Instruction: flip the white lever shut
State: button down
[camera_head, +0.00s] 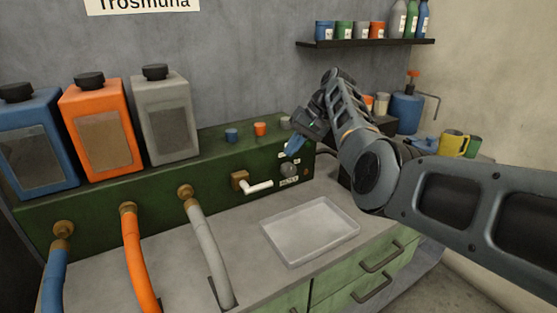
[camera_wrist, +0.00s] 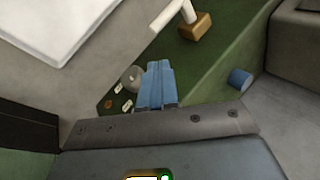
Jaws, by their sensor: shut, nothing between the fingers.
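The white lever (camera_head: 258,187) sticks out from a brass valve block (camera_head: 239,180) on the front of the green machine housing (camera_head: 215,160). It points to the right, close to level. In the wrist view the lever (camera_wrist: 168,24) and its brass block (camera_wrist: 195,27) show at the top. My gripper (camera_head: 292,146) has blue fingers, which are shut and empty. It is to the right of the lever and higher, close to the round grey knob (camera_head: 289,170) on the panel. The fingers also show in the wrist view (camera_wrist: 158,78), apart from the lever.
A clear tray (camera_head: 309,229) lies on the counter below the lever. Blue, orange and grey canisters (camera_head: 100,128) stand on the housing, with hoses (camera_head: 139,258) below at left. Small coloured caps (camera_head: 260,128) sit on the housing top. Mugs (camera_head: 454,143) stand at right.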

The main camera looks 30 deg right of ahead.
jog(key=shift+s+d+r, duration=0.2)
jog(key=shift+d+r, duration=0.2)
jog(key=shift+d, duration=0.15)
jog(key=shift+s+d+r, duration=0.2)
jog(key=shift+d+r, duration=0.15)
jog(key=shift+d, duration=0.15)
